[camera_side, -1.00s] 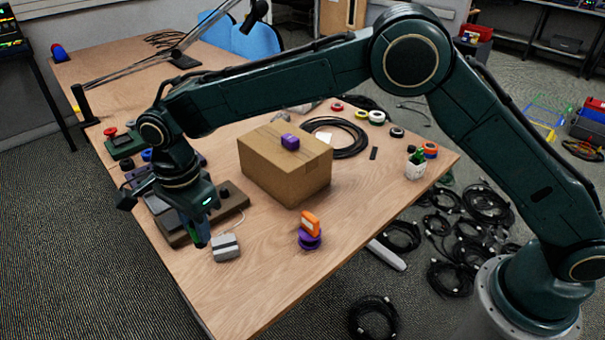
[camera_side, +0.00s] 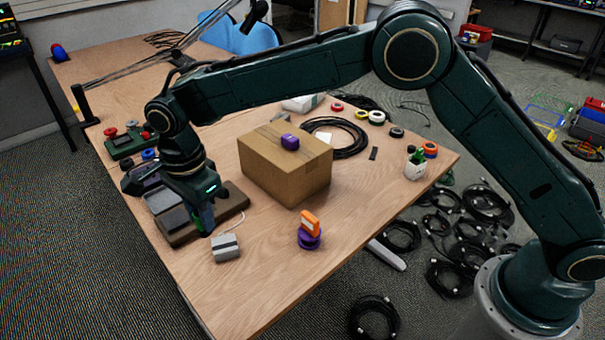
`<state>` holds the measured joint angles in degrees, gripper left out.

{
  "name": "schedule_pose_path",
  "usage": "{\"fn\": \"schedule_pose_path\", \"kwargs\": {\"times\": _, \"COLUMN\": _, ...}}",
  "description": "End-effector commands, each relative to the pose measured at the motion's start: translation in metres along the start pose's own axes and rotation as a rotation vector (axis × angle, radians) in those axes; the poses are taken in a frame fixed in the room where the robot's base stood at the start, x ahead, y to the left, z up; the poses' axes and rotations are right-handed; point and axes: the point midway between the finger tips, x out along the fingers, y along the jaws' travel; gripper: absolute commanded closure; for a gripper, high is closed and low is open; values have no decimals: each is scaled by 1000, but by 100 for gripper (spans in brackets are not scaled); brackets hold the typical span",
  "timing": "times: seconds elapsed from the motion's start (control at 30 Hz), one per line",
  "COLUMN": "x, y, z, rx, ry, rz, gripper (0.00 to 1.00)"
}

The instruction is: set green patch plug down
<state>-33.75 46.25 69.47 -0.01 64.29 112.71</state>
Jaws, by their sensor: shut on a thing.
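My gripper (camera_side: 204,222) points down over the right front part of a brown board with grey pads (camera_side: 172,217), at the left side of the table. It is shut on the green patch plug (camera_side: 208,213), of which only a small strip shows between the dark fingers. The rest of the plug is hidden by the gripper. The fingertips are close to the board's front edge; I cannot tell whether the plug touches the board.
A grey block with a pale stripe (camera_side: 226,248) lies just right of my gripper. An orange plug (camera_side: 310,222) sits on a purple spool (camera_side: 309,240). A cardboard box (camera_side: 285,169) carries a purple block (camera_side: 289,142). The front right of the table is clear.

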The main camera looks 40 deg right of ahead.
Motion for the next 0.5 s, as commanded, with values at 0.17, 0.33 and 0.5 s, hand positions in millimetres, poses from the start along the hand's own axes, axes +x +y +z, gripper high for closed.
{"fn": "schedule_pose_path", "kwargs": {"times": 0.17, "x": -1, "y": -16, "z": -44, "rx": 109, "ry": 0, "rz": -1, "gripper": 98}}
{"fn": "schedule_pose_path", "kwargs": {"times": 0.33, "x": -1, "y": -31, "z": -101, "rx": 249, "ry": 0, "rz": -1, "gripper": 98}}
{"fn": "schedule_pose_path", "kwargs": {"times": 0.5, "x": -1, "y": -41, "z": -165, "rx": 403, "ry": 0, "rz": -1, "gripper": 98}}
